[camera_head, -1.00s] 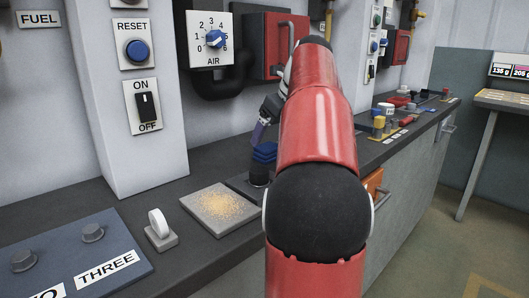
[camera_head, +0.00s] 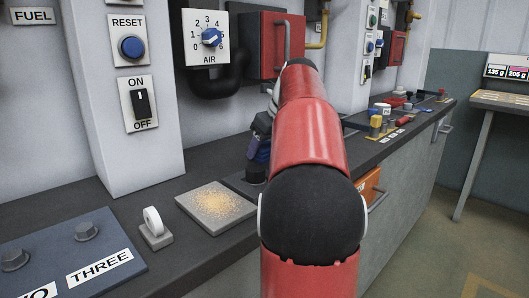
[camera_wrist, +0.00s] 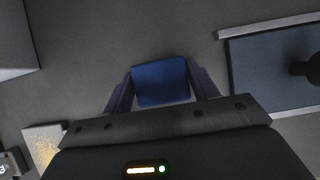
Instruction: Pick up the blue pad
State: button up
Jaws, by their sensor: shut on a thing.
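The blue pad (camera_wrist: 160,82) is a small blue square block, seen in the wrist view between the two fingers of my gripper (camera_wrist: 160,90). The fingers touch its left and right sides, so my gripper is shut on it. The pad is mostly hidden there by the fingers and my red arm. I cannot tell whether it is clear of the stand.
The dark counter (camera_head: 115,191) runs along the wall. A wall pillar (camera_head: 135,165) rises behind. Several small coloured objects stand farther right. The wrist view shows a railed dark panel (camera_wrist: 265,85).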

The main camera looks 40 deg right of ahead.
aim_at(265, 145)
jog(key=shift+r, duration=0.1)
notch_tip(265, 145, up, 10)
jog(key=shift+f+p, duration=0.1)
jog(key=shift+p, duration=0.65)
